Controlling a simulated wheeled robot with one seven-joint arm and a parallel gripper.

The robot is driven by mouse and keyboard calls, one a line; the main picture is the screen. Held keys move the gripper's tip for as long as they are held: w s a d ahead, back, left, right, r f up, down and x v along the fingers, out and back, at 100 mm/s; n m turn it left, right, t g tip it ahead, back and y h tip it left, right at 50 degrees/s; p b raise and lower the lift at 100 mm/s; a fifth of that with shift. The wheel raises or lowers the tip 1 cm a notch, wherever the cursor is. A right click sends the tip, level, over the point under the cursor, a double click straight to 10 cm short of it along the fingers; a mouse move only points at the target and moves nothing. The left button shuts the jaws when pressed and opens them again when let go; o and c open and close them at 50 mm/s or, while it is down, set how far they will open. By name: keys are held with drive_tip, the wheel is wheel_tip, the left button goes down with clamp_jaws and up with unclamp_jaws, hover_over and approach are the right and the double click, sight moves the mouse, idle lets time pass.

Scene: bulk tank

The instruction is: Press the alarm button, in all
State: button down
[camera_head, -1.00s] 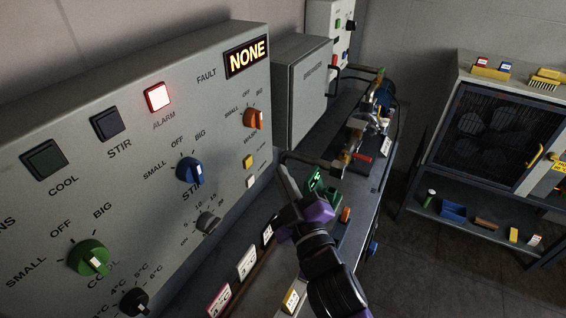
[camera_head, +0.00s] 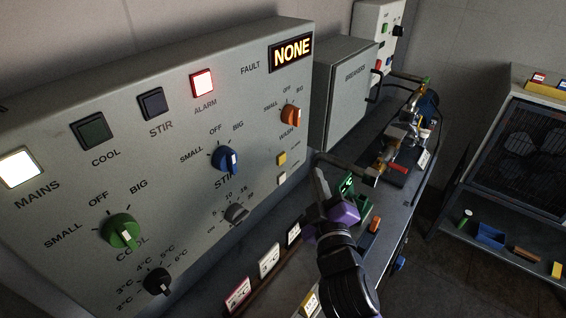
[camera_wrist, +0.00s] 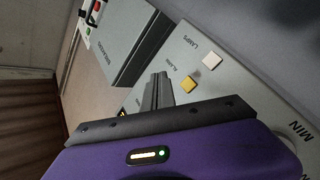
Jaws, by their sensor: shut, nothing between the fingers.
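The yellow alarm button (camera_head: 281,159) is on the right lower part of the grey control panel, above a white button (camera_head: 281,178). In the wrist view the yellow button (camera_wrist: 188,85) is labelled ALARM and the white one (camera_wrist: 211,61) LAMPS. A separate square ALARM lamp (camera_head: 202,83) glows red higher on the panel. My gripper (camera_head: 318,172) is shut and empty, right of the yellow button in the head view and apart from it in the picture. Its closed fingers (camera_wrist: 158,88) point at the panel area beside the button in the wrist view; the depth gap is unclear.
The fault display (camera_head: 291,53) reads NONE. Orange (camera_head: 292,114), blue (camera_head: 226,159) and green (camera_head: 121,231) knobs stick out of the panel. A breaker box (camera_head: 345,95) stands right of it. Below lies a bench with labelled cards, a green object (camera_head: 348,187) and pipework (camera_head: 395,145).

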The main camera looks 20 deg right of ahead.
drive_tip(key=shift+w+a+b, duration=0.6)
drive_tip(key=shift+w+a, duration=0.3)
drive_tip(key=shift+w, duration=0.3)
drive_tip(key=shift+w+a+b, duration=0.6)
drive_tip(key=shift+w+a, duration=0.25)
drive_tip(key=shift+w, duration=0.3)
idle(0.3)
drive_tip(key=shift+w+a, duration=0.25)
drive_tip(key=shift+w, duration=0.1)
drive_tip(key=shift+w+a+b, duration=0.25)
drive_tip(key=shift+w+b, duration=0.1)
drive_tip(key=shift+b, duration=0.15)
idle(0.6)
idle(0.3)
drive_tip(key=shift+s+d+p, duration=0.4)
drive_tip(key=shift+s+d, duration=0.1)
drive_tip(key=shift+s, duration=0.2)
drive_tip(key=s+d+p, duration=0.1)
drive_tip(key=s, duration=0.1)
drive_tip(key=s+d+p, duration=0.1)
drive_tip(key=s+d, duration=0.1)
idle(0.4)
